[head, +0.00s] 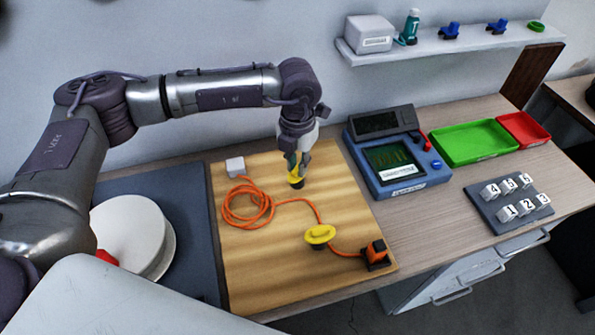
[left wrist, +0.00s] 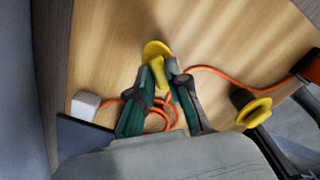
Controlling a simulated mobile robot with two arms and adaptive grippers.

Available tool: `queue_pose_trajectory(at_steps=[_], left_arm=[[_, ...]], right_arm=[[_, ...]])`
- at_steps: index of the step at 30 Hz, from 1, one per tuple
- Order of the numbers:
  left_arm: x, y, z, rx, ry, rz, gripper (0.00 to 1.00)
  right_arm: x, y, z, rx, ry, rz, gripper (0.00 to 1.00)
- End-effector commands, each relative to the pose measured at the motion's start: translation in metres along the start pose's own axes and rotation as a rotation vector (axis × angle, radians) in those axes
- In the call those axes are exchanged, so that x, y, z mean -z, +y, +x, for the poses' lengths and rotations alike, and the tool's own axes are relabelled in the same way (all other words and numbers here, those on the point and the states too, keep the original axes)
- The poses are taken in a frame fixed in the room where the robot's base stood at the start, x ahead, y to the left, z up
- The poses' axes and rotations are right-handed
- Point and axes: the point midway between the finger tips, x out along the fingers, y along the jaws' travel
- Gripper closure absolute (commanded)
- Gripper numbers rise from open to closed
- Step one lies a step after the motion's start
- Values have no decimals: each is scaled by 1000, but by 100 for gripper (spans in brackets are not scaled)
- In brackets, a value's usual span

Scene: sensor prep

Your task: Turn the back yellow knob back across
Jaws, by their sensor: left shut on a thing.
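The back yellow knob (head: 296,180) stands on the wooden board (head: 270,282), below my left gripper (head: 298,165). In the left wrist view my left gripper (left wrist: 166,84) has its fingers closed on the raised grip of this yellow knob (left wrist: 156,49). The gripper hides part of the knob in the head view. The front yellow knob (head: 320,235) stands apart, nearer the board's front edge, on a dark base; it also shows at the right of the left wrist view (left wrist: 254,112). My right gripper is not in view.
An orange cable (head: 245,208) lies coiled left of the knob, between a white block (head: 236,166) and an orange-black connector (head: 376,253). A blue tester (head: 392,165) stands right of the board. Green (head: 475,142) and red (head: 523,128) trays stand further right. A white round object (head: 130,235) is at left.

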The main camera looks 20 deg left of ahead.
Motion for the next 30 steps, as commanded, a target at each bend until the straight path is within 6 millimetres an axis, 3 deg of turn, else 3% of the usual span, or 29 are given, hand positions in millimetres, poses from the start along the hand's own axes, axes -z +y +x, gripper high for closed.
queue_pose_trajectory(at_steps=[1, 15, 30], left_arm=[[-1, 0, 5, 0, -4, 43, 100], [-1, 0, 4, 0, -5, 474, 100], [-1, 0, 0, 0, -3, 738, 100]], right_arm=[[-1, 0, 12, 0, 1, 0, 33], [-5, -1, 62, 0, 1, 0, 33], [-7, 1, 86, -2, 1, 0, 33]])
